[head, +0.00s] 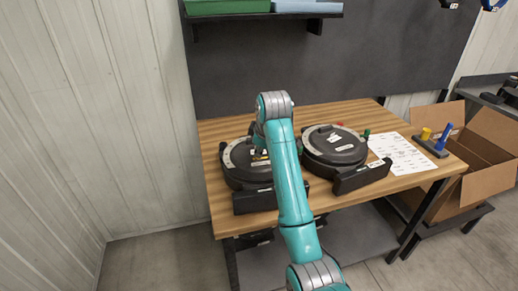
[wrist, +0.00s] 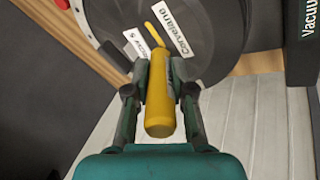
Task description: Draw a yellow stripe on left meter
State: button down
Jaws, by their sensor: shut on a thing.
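The left meter (head: 240,175) is a round black device with a pale rim on the wooden table, partly hidden by my arm. My gripper (wrist: 160,75) is shut on a yellow marker (wrist: 158,110), its far end towards the left meter's dark lid (wrist: 215,40). A short, slanted yellow piece (wrist: 155,35) shows beyond the marker, beside a white "Corvelano" label (wrist: 174,28). I cannot tell if it is the marker's tip or a mark on the lid, nor whether the tip touches. In the head view my gripper is mostly hidden behind the arm.
The right meter (head: 335,146) stands close beside the left one. A printed sheet (head: 400,153) lies to its right, then a dark holder (head: 431,147) with yellow and blue pieces. A cardboard box (head: 480,150) is at the far right. A shelf (head: 262,15) hangs above.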

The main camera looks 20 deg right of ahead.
jog(key=shift+s+d, duration=0.15)
jog(key=shift+d, duration=1.6)
dwell(1.8)
jog(key=shift+r, duration=0.15)
jog(key=shift+r, duration=2.85)
